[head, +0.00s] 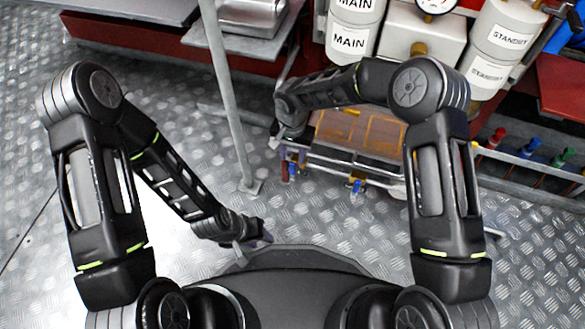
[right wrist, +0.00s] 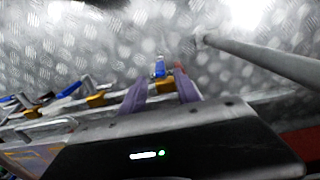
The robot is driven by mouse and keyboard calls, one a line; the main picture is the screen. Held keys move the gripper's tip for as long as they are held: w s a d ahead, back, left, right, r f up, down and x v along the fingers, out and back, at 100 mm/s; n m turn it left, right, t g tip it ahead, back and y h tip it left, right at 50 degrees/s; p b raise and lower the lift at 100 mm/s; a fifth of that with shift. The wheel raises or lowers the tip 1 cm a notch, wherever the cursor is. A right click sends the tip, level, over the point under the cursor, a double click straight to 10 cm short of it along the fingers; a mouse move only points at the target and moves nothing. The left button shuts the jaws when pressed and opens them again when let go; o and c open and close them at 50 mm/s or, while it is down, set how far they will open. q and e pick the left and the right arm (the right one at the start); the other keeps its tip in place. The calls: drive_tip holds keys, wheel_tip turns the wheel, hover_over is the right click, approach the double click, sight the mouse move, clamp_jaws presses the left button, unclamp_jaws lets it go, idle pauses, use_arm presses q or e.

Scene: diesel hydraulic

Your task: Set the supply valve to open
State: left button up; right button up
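A brass valve body (right wrist: 165,86) with a blue handle (right wrist: 160,68) shows between the two purple fingers of my right gripper (right wrist: 160,80) in the right wrist view. The fingers stand apart; contact with the valve cannot be told. In the head view my right gripper (head: 280,138) is over the left end of the pipe rack, where a red handle (head: 284,171) and a blue handle (head: 293,170) show. Another blue-handled valve (head: 357,186) sits farther right. No label marks which is the supply valve. My left gripper (head: 262,236) is low near my base, its opening unclear.
A grey post (head: 229,100) stands on the tread-plate floor (head: 330,225) left of the rack. Tanks labelled MAIN (head: 349,42) and STANDBY (head: 489,73) stand behind, with a gauge between. Red, blue and green fittings (head: 530,147) line the right side.

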sight(292, 173)
wheel_tip(292, 173, down, 8)
drive_tip(key=b, duration=0.2)
drive_tip(key=shift+r+b, duration=0.2)
drive_tip(key=shift+b, duration=0.2)
drive_tip(key=shift+c, duration=0.2)
clamp_jaws()
idle(0.9)
